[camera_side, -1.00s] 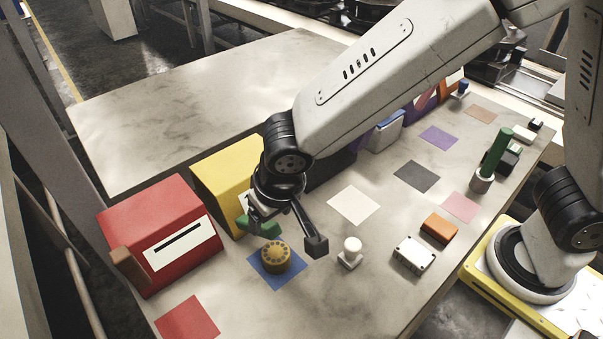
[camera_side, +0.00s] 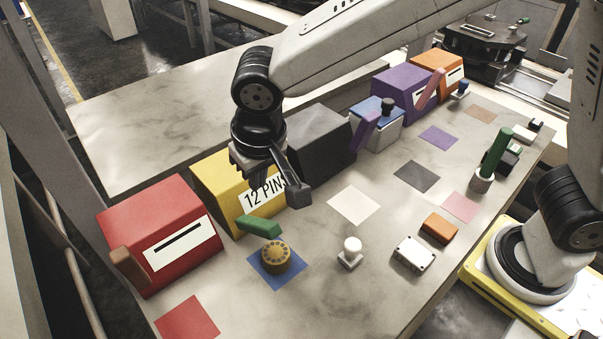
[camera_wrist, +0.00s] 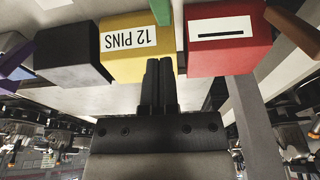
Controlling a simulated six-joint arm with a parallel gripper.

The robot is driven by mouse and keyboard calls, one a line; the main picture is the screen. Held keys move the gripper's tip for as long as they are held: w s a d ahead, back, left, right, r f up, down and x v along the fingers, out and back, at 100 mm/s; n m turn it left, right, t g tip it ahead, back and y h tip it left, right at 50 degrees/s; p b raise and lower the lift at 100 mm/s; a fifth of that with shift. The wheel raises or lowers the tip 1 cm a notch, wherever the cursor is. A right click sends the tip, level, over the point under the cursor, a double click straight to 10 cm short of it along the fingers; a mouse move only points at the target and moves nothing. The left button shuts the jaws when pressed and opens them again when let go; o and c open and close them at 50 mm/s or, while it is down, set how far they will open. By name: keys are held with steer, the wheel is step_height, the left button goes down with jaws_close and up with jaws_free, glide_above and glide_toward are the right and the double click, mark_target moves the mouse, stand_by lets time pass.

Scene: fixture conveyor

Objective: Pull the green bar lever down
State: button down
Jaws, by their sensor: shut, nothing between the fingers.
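The green bar lever (camera_side: 259,226) sticks out from the front of the yellow box (camera_side: 212,178) marked "12 PINS". It lies low, close to level, with its outer end above the brown knob. In the wrist view only part of the green lever (camera_wrist: 161,11) shows at the top edge, beside the "12 PINS" label. My gripper (camera_side: 262,178) is above the lever, in front of the upper yellow box, and apart from the lever. Its fingers (camera_wrist: 159,64) are shut together and empty in the wrist view.
A red box (camera_side: 160,225) with a brown lever (camera_side: 127,266) stands left; a dark box (camera_side: 320,142) stands right. The brown round knob (camera_side: 276,257) sits on a blue square just before the lever. A white knob (camera_side: 351,250) stands further right. Bare table lies between.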

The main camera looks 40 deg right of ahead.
steer(key=w+v, duration=0.1)
steer(key=v, duration=0.4)
glide_above(262, 222)
steer(key=w, duration=0.1)
steer(key=shift+f+g, duration=0.15)
steer(key=shift+g, duration=0.25)
steer(key=shift+f, duration=0.1)
steer(key=f, duration=0.3)
steer(key=w+f, duration=0.1)
steer(key=f, duration=0.5)
steer(key=shift+w+f, duration=0.1)
steer(key=shift+w, duration=0.05)
steer(key=f, duration=0.1)
steer(key=s+f, duration=0.1)
steer(key=shift+s+f, duration=0.25)
steer(key=shift+f, duration=0.05)
steer(key=shift+s+f, duration=0.45)
steer(key=shift+f, duration=0.1)
steer(key=shift+s+f, duration=0.1)
